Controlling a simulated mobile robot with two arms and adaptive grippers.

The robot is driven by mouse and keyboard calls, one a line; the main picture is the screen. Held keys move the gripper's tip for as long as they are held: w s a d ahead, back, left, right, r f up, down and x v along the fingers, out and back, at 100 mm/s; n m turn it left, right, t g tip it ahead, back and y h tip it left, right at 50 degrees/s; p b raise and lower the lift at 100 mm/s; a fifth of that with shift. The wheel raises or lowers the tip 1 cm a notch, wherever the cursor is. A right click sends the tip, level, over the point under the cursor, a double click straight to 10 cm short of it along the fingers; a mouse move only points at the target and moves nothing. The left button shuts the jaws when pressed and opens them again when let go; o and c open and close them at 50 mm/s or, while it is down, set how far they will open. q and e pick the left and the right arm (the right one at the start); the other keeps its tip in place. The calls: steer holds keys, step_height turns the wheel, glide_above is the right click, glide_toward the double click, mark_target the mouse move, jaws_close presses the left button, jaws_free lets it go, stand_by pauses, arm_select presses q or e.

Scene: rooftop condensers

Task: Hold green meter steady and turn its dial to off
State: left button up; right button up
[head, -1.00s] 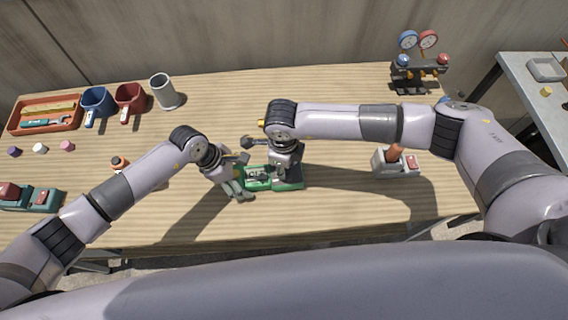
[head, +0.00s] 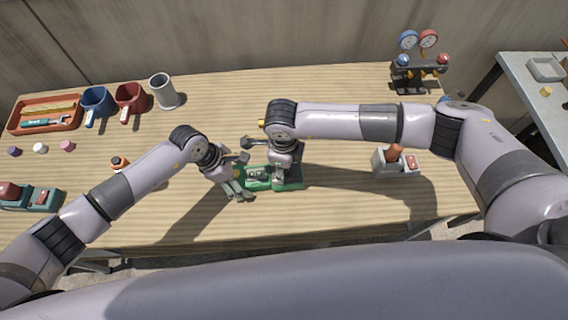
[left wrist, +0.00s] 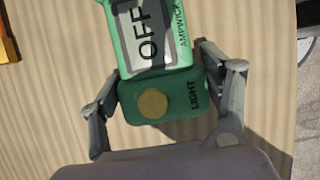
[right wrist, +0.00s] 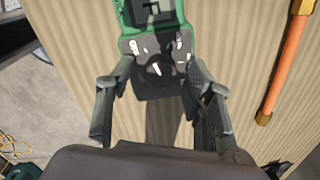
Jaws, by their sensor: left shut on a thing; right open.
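The green meter (head: 257,184) lies on the wooden table near its front edge. The left wrist view shows its screen (left wrist: 153,38) reading OFF and a round yellow button (left wrist: 153,103) marked LIGHT. My left gripper (head: 238,182) is shut on the button end, one finger on each side. My right gripper (head: 284,175) is open at the meter's other end. In the right wrist view its fingers stand apart on both sides of the dial (right wrist: 157,69), which has a pale mark. The right arm partly hides the dial end in the head view.
An orange rod with brass ends (right wrist: 287,60) lies beside the meter. A grey block with an orange-brown handle and red switch (head: 411,163) stands to the right. Mugs (head: 131,98), a red tray (head: 47,128) and gauges (head: 408,40) stand farther back.

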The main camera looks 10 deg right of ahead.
step_height(320, 180, up, 12)
steer(key=shift+s, duration=0.25)
stand_by(0.3)
steer(key=shift+a, duration=0.1)
steer(key=f+m, duration=0.1)
steer(key=f, duration=0.3)
steer(key=f+m, duration=0.2)
steer(key=f, duration=0.2)
steer(key=f+m+g, duration=0.1)
steer(key=f+m, duration=0.1)
steer(key=f, duration=0.2)
steer(key=shift+w+y, duration=0.3)
steer(key=shift+w, duration=0.1)
